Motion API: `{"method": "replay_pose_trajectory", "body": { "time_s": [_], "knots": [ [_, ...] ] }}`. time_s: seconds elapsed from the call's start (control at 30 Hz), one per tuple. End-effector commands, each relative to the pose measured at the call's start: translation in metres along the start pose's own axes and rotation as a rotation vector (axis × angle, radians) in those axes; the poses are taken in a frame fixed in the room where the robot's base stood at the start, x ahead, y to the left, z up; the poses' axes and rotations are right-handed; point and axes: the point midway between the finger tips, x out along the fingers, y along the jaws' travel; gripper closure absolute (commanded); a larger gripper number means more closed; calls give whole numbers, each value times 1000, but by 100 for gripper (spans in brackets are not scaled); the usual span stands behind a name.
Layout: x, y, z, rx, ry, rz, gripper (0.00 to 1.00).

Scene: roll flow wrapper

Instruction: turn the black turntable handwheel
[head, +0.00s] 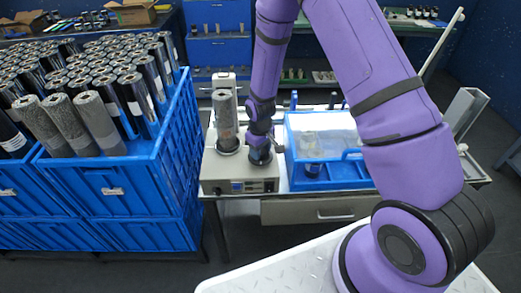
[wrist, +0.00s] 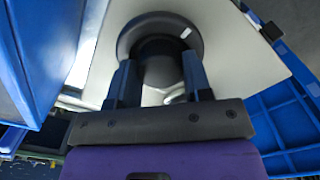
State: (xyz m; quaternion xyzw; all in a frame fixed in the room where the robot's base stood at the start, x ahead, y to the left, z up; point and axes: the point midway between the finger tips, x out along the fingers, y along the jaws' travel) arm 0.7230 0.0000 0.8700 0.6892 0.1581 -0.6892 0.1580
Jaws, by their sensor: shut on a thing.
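The black handwheel (wrist: 160,24) is a round dark disc with a small white mark at its right side, in the upper middle of the wrist view. My gripper (wrist: 158,75) has its two blue-grey fingers on either side of the dark part below the disc's rim, shut on it. In the head view my gripper (head: 260,155) points down onto the right part of the light grey machine (head: 240,185); the handwheel is largely hidden there. A grey speckled roll (head: 226,120) stands upright on the machine, left of my gripper.
Blue crates (head: 150,178) full of upright rolls stand left of the machine. A blue-framed case with a clear cover (head: 325,130) sits close on the right. A bench drawer (head: 320,210) is below. Shelves stand behind.

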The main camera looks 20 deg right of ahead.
Motion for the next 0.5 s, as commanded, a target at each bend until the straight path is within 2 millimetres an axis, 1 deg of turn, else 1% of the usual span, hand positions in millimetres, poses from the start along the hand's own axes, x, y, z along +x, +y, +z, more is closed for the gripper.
{"method": "replay_pose_trajectory", "body": {
  "time_s": [0.27,0.5],
  "knots": [
    [0,0,0,136,0,0,78],
    [0,0,0,344,0,1,78]
  ]
}}
